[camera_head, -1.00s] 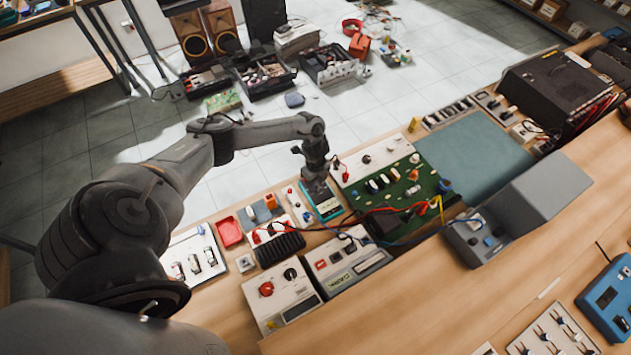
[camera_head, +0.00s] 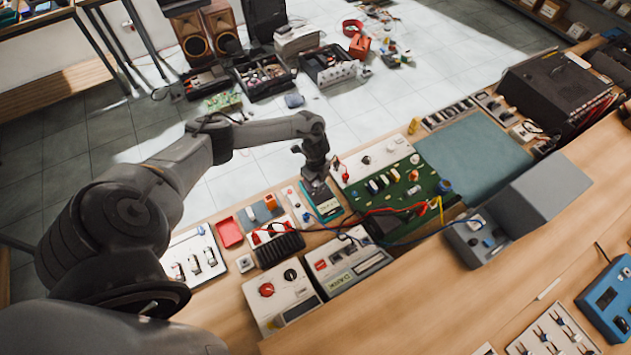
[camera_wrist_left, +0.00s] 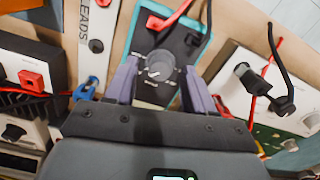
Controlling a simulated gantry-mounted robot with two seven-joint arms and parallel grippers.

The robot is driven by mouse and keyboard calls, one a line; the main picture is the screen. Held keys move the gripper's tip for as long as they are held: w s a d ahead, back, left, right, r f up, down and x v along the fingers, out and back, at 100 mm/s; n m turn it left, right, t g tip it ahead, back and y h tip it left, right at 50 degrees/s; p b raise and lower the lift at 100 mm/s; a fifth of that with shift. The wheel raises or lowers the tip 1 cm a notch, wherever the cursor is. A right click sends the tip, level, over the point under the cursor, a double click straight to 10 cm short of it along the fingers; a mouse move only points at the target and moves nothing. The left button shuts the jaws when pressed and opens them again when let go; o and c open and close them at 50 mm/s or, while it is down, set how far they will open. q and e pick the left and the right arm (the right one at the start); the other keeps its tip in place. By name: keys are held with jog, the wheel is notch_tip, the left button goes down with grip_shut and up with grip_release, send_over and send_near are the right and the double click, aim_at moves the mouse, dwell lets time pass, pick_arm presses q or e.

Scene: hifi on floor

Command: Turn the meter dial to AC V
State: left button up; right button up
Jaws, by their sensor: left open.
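The meter (camera_head: 329,208) is a small dark-faced unit with a teal case, lying on the wooden bench below my left gripper. In the left wrist view the meter (camera_wrist_left: 187,42) shows its round grey dial (camera_wrist_left: 160,66) with a light pointer mark. Red and black plugs sit at its far end. The dial lettering is too small to read. My left gripper (camera_head: 316,183) points down over the meter. In the wrist view its two purple-grey fingers (camera_wrist_left: 160,74) are open, one on each side of the dial. I cannot tell whether they touch it. My right gripper is not in view.
A green circuit board panel (camera_head: 405,188) is close on the right, with red and blue leads running nearby. A white lead strip (camera_wrist_left: 98,45) and a red-knobbed box (camera_head: 281,296) are close by. A clear teal mat (camera_head: 475,155) lies farther right.

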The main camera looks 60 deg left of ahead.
aim_at(315, 184)
pick_arm(q)
notch_tip(315, 184, up, 10)
dwell(0.5)
jog(key=shift+s+r, duration=0.1)
